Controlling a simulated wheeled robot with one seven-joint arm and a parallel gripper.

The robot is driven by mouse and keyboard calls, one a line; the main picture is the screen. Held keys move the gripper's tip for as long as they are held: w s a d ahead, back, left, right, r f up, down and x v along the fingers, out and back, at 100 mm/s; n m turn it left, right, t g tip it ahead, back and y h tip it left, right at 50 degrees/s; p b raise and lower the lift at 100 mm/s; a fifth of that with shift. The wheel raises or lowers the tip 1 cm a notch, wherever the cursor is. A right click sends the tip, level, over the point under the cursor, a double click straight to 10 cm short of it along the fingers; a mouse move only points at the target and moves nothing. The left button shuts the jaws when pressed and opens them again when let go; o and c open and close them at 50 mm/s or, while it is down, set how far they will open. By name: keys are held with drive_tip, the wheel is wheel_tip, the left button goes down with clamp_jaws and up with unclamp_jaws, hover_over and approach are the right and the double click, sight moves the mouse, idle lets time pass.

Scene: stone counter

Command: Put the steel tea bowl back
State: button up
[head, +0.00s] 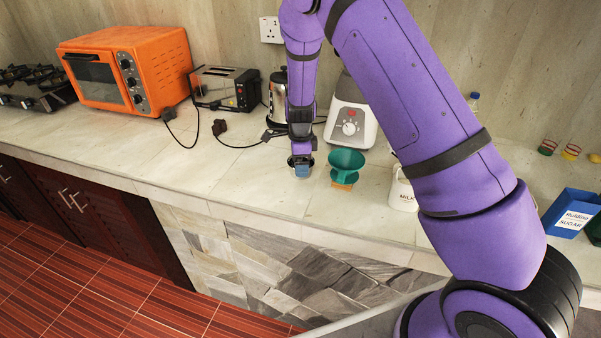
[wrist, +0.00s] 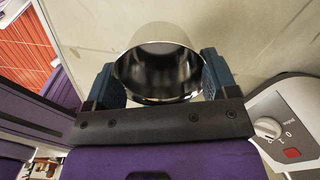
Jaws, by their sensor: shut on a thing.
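The steel tea bowl (wrist: 157,52) is shiny, with a dark reflective inside, and fills the upper middle of the wrist view. My gripper (wrist: 160,78) is shut on it, with one blue finger against each side. In the head view my gripper (head: 301,168) points down at the counter, left of a green funnel-shaped thing. There a finger hides most of the bowl, and only a bit of its rim shows. I cannot tell whether the bowl touches the counter.
The green funnel-shaped thing (head: 346,162) stands close on the right, with the white milk container (head: 402,193) beyond it. A blender (head: 350,122), kettle (head: 277,97), toaster (head: 226,88) and orange oven (head: 126,72) stand behind. The counter (head: 230,165) to the left is clear except for cables.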

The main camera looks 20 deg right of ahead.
drive_tip(key=shift+f, duration=1.9)
drive_tip(key=o, duration=0.9)
drive_tip(key=shift+f, duration=0.15)
